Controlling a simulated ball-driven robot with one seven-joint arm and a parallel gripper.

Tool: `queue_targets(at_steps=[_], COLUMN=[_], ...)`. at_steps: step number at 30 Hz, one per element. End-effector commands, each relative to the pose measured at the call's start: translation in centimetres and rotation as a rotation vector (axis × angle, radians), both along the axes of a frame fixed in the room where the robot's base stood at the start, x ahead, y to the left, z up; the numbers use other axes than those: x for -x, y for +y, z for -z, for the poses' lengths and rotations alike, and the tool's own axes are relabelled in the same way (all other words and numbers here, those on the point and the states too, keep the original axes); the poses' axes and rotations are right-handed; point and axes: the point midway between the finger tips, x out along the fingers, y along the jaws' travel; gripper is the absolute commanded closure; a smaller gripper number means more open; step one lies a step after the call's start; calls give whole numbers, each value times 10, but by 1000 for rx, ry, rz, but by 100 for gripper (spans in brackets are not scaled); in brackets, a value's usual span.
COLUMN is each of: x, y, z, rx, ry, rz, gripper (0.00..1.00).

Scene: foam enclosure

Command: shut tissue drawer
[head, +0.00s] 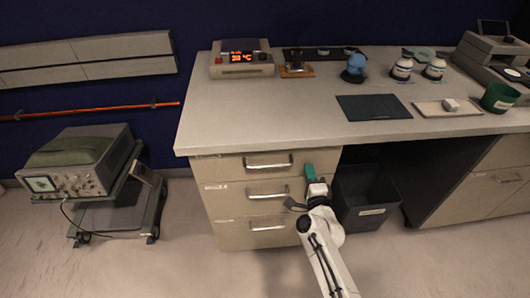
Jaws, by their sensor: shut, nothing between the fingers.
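A beige drawer unit stands under the left end of the bench, with a top drawer (225,167), a middle drawer (232,194) and a bottom drawer (230,230). Each has a silver bar handle. Their fronts look about flush; a small gap cannot be told from this view. The labels are too small to read, so I cannot tell which is the tissue drawer. My gripper (309,172) is shut and empty in front of the unit's right side, right of the handles. My arm hides part of the lower right fronts. Contact with the fronts is unclear.
A dark bin (364,197) stands right of the drawers, close to my arm. The bench (300,119) above holds a device with an orange display (242,58), a dark mat (373,107) and a green cup (499,97). An instrument cart (108,217) stands left, with clear floor between.

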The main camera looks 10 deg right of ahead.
Motion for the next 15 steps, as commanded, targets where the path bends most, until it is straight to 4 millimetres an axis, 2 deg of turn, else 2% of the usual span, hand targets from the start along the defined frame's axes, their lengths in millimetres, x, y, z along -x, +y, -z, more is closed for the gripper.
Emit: queue_targets(at_steps=[5,15], x=[6,37], y=[0,0], z=[0,-1], rx=[0,0], ry=[2,1], rz=[0,0], gripper=[100,100])
